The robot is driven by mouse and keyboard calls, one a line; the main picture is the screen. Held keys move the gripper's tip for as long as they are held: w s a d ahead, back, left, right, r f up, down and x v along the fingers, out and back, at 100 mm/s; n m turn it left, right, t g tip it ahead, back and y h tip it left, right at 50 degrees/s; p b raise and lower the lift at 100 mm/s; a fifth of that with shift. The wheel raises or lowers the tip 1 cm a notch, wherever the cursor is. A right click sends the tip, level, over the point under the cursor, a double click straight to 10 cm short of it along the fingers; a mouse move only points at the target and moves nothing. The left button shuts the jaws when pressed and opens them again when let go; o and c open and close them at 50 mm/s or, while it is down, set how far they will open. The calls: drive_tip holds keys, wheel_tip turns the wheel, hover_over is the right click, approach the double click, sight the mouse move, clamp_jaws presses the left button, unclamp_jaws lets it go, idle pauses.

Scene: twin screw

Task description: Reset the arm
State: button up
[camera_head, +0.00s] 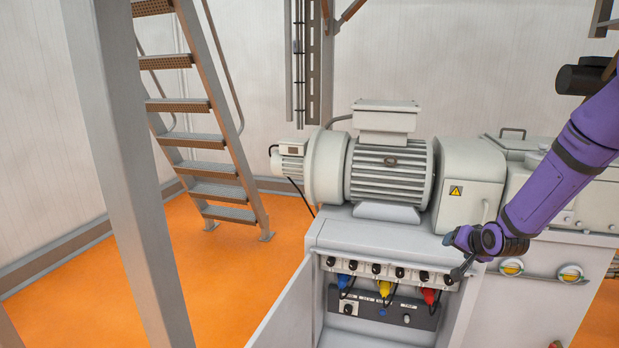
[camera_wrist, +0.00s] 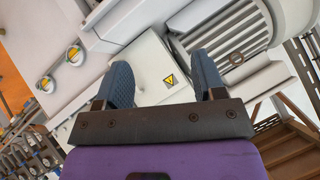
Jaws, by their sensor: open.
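My purple arm (camera_head: 560,180) reaches in from the right in the head view. My gripper (camera_head: 462,268) is at its lower left end, in front of the machine cabinet's upper right corner and near the row of black connectors. In the wrist view my gripper (camera_wrist: 163,82) shows two blue-grey fingers spread apart, with nothing between them. Beyond the fingers is the pale machine housing (camera_wrist: 145,70) with a yellow warning triangle (camera_wrist: 171,80).
A grey motor (camera_head: 388,170) sits on the cabinet (camera_head: 385,238). The cabinet door (camera_head: 285,305) stands open, showing blue, yellow and red plugs (camera_head: 384,287). A steel post (camera_head: 130,170) and stairs (camera_head: 205,140) stand left. Orange floor (camera_head: 230,265) between them and the cabinet is clear.

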drive_tip(key=s+a+r+n+g+h, duration=0.1)
drive_tip(key=s+a+r+n, duration=0.15)
drive_tip(key=s+r, duration=0.65)
drive_tip(key=s+a+r+n+g+h, duration=0.1)
drive_tip(key=s+a+r+g, duration=0.15)
drive_tip(key=s+r, duration=0.65)
drive_tip(key=s+a+r+n, duration=0.1)
drive_tip(key=s+r, duration=0.3)
drive_tip(key=s, duration=0.6)
drive_tip(key=s+a+r+n+g+y, duration=0.1)
drive_tip(key=s+a+r, duration=0.3)
drive_tip(key=s, duration=0.7)
drive_tip(key=shift+a+n, duration=0.15)
drive_tip(key=shift+n, duration=0.2)
drive_tip(key=shift+g, duration=0.25)
